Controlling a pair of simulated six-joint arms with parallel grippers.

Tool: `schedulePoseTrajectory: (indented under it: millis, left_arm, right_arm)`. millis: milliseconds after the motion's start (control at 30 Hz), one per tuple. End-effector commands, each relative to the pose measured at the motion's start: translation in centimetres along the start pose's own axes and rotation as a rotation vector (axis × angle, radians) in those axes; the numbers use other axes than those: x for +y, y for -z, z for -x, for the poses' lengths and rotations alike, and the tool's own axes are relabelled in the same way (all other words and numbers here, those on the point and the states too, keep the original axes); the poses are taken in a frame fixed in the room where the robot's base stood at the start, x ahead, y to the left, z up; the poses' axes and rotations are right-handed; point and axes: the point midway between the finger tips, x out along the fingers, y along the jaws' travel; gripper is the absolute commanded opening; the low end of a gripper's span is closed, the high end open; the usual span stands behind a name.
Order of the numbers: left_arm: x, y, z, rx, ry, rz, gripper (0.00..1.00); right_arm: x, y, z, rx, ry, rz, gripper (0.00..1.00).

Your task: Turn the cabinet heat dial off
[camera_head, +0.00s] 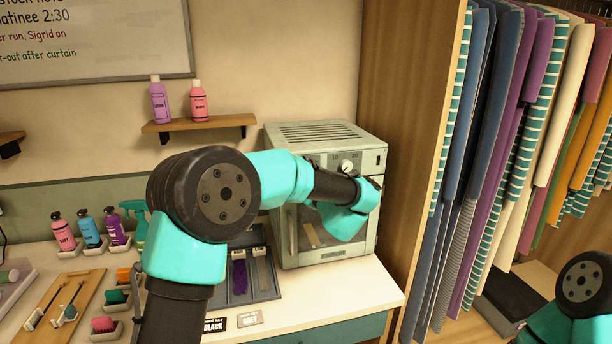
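The heat cabinet (325,132) is a pale grey-green box with a vented top and a glass door, standing on the counter against the wooden partition. Its heat dial (347,166) is a small round white knob on the upper front, with tiny markings around it that I cannot read surely. My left arm crosses in front of the cabinet. My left gripper (374,184) is close to the front panel, just below and right of the dial. Its fingers are mostly hidden, and I cannot tell whether it touches anything. My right gripper is out of view; only part of my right arm shows at the lower right.
A wall shelf (198,124) with two bottles is left of the cabinet. A dark tray (268,293) lies beside the cabinet. Several pump bottles and a wooden board (82,298) fill the left counter. Hanging clothes (500,150) are at right. The counter before the cabinet (350,290) is clear.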

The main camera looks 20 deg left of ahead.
Motion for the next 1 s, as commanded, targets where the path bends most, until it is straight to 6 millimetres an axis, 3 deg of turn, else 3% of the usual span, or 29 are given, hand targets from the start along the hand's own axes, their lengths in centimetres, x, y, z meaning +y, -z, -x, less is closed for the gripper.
schedulePoseTrajectory:
  millis: [267,300,567,1000]
  left_arm:
    - [0.0,0.0,0.0,0.000,0.001,0.002,0.12]
    - [0.0,0.0,0.0,0.000,0.000,0.002,0.37]
    - [0.0,0.0,0.0,0.000,0.000,0.001,0.61]
    - [0.0,0.0,1.1,-0.002,0.000,0.000,0.61]
  right_arm:
    - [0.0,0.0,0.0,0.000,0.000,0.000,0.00]
    - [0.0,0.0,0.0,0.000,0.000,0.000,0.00]
    - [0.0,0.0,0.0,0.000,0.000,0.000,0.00]
    - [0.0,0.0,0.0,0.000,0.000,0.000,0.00]
